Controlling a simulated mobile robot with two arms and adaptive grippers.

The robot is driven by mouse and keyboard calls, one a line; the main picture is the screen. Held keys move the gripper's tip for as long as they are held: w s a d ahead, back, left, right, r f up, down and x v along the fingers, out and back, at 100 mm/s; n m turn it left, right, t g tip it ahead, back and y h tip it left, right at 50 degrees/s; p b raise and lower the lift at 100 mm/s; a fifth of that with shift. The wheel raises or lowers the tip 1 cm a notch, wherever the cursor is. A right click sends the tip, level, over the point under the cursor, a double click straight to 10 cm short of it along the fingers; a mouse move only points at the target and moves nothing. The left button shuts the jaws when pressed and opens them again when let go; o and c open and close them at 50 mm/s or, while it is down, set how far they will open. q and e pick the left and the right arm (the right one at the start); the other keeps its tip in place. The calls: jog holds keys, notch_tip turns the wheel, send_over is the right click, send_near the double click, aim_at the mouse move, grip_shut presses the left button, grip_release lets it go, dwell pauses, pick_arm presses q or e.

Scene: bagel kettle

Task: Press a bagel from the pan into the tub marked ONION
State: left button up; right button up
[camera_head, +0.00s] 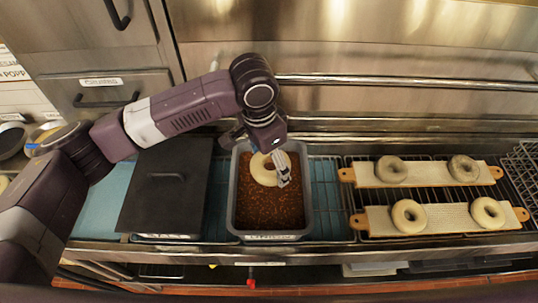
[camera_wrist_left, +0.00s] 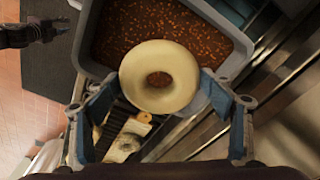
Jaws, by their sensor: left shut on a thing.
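My left gripper (camera_head: 283,168) is shut on a pale bagel (camera_head: 264,169), at the upper part of a grey tub (camera_head: 233,192). The tub holds brown-orange flakes, and the label (camera_head: 270,237) on its front is too small to read. In the left wrist view the bagel (camera_wrist_left: 160,97) sits between the fingers of the left gripper (camera_wrist_left: 160,112), in front of the tub's flakes. I cannot tell whether the bagel touches the flakes. A dark jointed part, seemingly my right gripper (camera_wrist_left: 35,35), shows at the left edge of the left wrist view; its jaws are unclear.
A black lidded container (camera_head: 165,190) stands left of the tub. On the wire rack (camera_head: 345,200) to the right lie two boards, the rear one (camera_head: 427,172) and the front one (camera_head: 445,218), each with two bagels. A metal rail (camera_head: 400,82) runs behind.

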pick_arm(q)
notch_tip(320, 180, down, 2)
jog(key=b, duration=0.7)
send_over(271, 188)
jog(key=f, duration=0.4)
jog(key=shift+s+a+f, duration=0.1)
jog(key=shift+s+a, duration=0.05)
jog(key=shift+a, duration=0.15)
jog(key=shift+f, duration=1.8)
pick_arm(e)
notch_tip(271, 188, down, 7)
jog(key=w, duration=0.1)
jog(key=shift+w+f, duration=0.2)
jog(key=shift+a, duration=0.1)
pick_arm(q)
jog(key=shift+f, duration=0.35)
jog(key=shift+c, duration=0.2)
pick_arm(e)
jog(key=shift+s, duration=0.1)
